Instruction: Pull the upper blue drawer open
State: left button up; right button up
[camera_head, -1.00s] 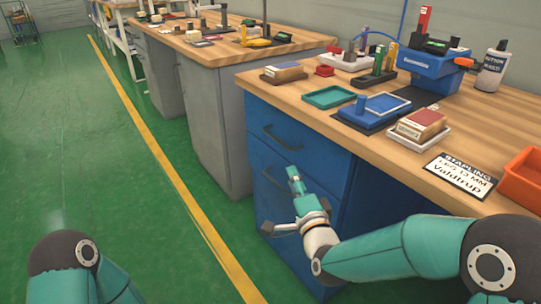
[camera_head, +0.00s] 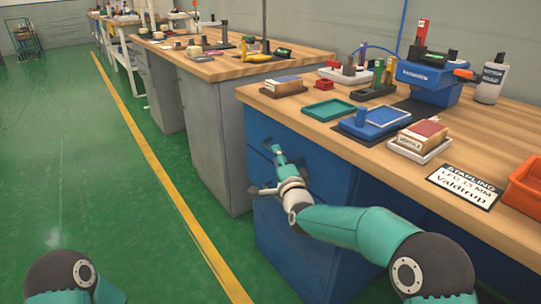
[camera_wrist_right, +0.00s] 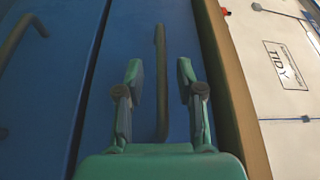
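The upper blue drawer (camera_head: 325,170) is at the top of the blue cabinet under the wooden workbench, and its front looks flush with the cabinet. My right gripper (camera_head: 277,150) is in front of it, covering most of its handle in the head view. In the right wrist view, the dark bar handle (camera_wrist_right: 161,75) of the upper drawer runs between the two fingers of my right gripper (camera_wrist_right: 159,75), with space on both sides. The fingers are open. Contact with the handle does not show. My left gripper is out of view; only my left arm shows at the bottom left.
The lower blue drawer (camera_wrist_right: 50,80) has its own handle (camera_wrist_right: 15,40). The bench top (camera_head: 300,104) above carries trays, boxes and a label card (camera_head: 464,187). A grey cabinet (camera_head: 212,130) stands to the left. The green floor (camera_head: 100,200) in front is clear.

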jog(key=shift+x, duration=1.15)
grip_shut()
